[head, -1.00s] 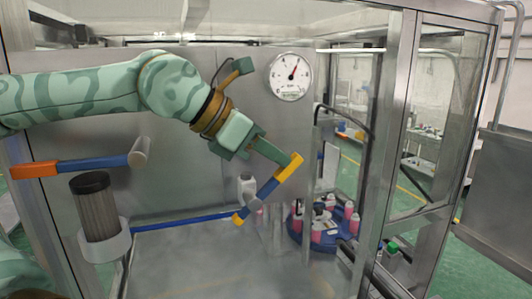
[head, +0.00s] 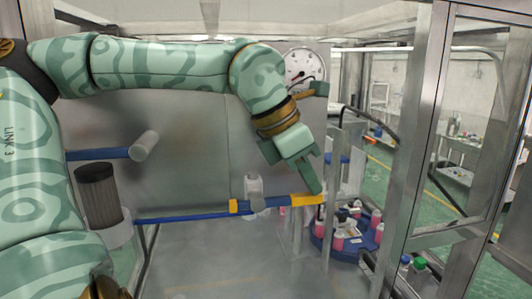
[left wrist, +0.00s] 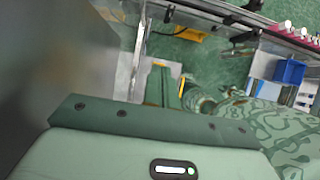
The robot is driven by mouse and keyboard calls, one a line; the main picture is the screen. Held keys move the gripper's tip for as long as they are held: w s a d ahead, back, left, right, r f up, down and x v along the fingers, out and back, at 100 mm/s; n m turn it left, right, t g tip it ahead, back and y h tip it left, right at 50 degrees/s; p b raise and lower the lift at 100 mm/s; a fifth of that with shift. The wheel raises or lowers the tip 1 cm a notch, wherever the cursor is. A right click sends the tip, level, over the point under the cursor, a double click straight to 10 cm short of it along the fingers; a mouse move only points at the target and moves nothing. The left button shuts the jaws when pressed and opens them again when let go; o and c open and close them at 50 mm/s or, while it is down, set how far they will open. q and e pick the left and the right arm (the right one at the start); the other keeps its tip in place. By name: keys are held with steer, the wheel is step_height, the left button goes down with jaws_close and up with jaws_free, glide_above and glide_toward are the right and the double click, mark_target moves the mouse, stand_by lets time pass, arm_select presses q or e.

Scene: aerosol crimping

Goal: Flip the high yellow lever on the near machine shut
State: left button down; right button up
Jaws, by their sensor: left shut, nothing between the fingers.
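The yellow-ended lever (head: 275,202) on the near machine has a blue middle, a yellow hinge end on the left and a yellow grip end on the right. It lies nearly level in the head view. My left gripper (head: 317,191) is shut and empty, pointing down, with its fingertips at the top of the yellow grip end; they look in contact with it. The left wrist view shows the green fingers (left wrist: 164,88) together, but the lever cannot be made out surely there. My right gripper is not in view.
A round dial (head: 303,68) is on the back panel behind my wrist. A blue-handled lever (head: 97,154) and a dark ribbed cylinder (head: 97,192) are at left. A blue turntable (head: 340,243) with pink cans stands right. Metal frame posts (head: 408,140) bound the right side.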

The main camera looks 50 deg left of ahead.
arm_select(q)
steer(key=shift+s+f, duration=0.15)
steer(key=shift+f, duration=0.25)
steer(key=shift+a+r, duration=0.1)
steer(key=shift+r, duration=0.4)
steer(key=v, duration=1.6)
steer(key=shift+f, duration=0.1)
